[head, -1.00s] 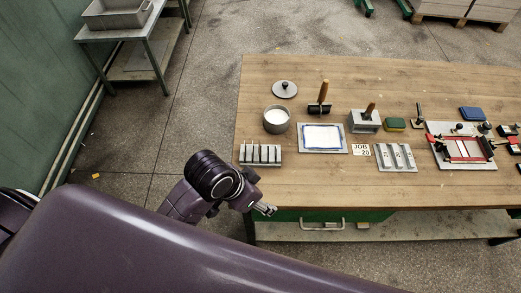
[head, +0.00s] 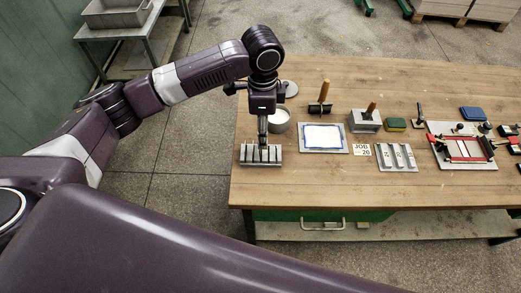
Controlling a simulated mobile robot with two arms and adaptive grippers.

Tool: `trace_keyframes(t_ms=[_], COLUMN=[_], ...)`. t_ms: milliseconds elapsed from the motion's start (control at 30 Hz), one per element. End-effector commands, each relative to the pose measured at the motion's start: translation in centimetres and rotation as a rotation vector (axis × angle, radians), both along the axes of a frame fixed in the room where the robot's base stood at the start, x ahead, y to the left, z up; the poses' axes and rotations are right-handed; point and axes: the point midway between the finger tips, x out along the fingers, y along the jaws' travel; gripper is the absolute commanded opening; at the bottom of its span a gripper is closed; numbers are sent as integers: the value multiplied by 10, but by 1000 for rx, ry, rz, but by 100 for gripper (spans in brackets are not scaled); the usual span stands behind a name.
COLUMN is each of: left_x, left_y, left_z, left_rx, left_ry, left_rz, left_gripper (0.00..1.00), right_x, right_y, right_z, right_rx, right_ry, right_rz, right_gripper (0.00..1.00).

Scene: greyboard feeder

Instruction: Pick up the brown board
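A small grey slotted rack (head: 247,161) stands at the left front of the wooden table, with several upright thin pieces in it. I cannot make out which piece, if any, is the brown board; the pieces are too small to tell their colours. My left gripper (head: 263,143) points down right over the middle of the rack, its fingertips at or just above the tops of the pieces. The fingers look close together, but whether they are shut or hold a piece is not clear. My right gripper is not in view.
Behind my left gripper are a round pot (head: 281,124) and its lid (head: 292,90). To the right are a tray with a white sheet (head: 322,138), a "JOB 20" card (head: 361,150), a grey three-part holder (head: 396,157) and a red-framed fixture (head: 466,149). The front table strip is clear.

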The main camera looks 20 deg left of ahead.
Motion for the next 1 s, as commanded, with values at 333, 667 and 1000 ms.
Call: trace_keyframes(t_ms=[333, 667, 1000], left_x=[4, 2, 2], left_y=[8, 12, 11], left_z=[-18, -63, -72], left_rx=[14, 16, 14], left_ry=[8, 8, 4], left_rz=[2, 3, 1], left_gripper=[51, 51, 50], right_x=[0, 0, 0], right_y=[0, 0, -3], right_z=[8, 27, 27], right_rx=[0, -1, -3], right_ry=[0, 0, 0], right_rz=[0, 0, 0], right_gripper=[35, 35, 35])
